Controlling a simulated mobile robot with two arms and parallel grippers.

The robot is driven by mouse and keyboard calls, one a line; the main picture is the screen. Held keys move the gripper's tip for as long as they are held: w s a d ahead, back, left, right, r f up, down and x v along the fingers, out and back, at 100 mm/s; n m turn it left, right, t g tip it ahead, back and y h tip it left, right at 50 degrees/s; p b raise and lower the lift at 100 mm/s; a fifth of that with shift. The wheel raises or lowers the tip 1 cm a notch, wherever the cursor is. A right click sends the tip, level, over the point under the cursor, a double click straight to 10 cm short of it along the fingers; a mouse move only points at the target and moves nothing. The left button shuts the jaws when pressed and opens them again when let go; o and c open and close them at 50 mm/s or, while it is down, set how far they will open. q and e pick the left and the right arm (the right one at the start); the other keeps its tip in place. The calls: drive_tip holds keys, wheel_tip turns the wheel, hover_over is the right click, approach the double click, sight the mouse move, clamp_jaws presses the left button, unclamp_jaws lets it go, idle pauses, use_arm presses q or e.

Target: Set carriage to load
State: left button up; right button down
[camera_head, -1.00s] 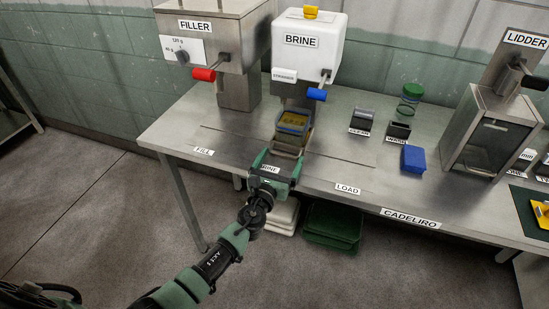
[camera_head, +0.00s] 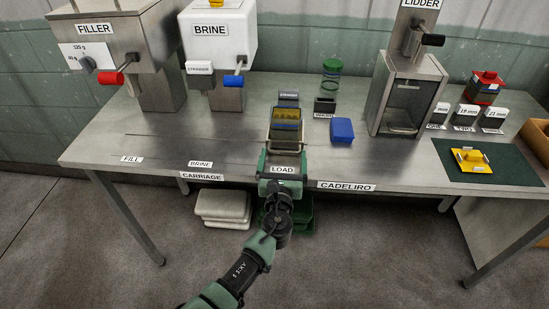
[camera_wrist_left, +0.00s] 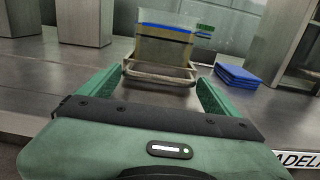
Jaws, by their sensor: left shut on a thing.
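My left gripper (camera_head: 283,158) reaches in from the front edge and is shut on the carriage's handle. In the left wrist view the handle (camera_wrist_left: 160,72) lies between the green fingers, with the container (camera_wrist_left: 165,45) upright behind it. My right gripper is not in view.
The FILLER (camera_head: 95,50) and BRINE (camera_head: 218,50) machines stand at the back left. The LIDDER (camera_head: 405,85) stands at the right. A green mat (camera_head: 500,165) holds a yellow piece (camera_head: 471,159).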

use_arm(q)
drive_tip(key=shift+d, duration=0.25)
drive_tip(key=o, duration=1.8)
drive_tip(key=shift+d, duration=0.1)
drive_tip(key=shift+c, duration=0.2)
drive_tip(key=shift+s, duration=0.1)
drive_tip(key=shift+s+f, duration=0.1)
drive_tip(key=shift+s, duration=0.15)
drive_tip(key=s, duration=0.7)
drive_tip(key=shift+a, duration=0.25)
drive_tip(key=shift+s, duration=0.1)
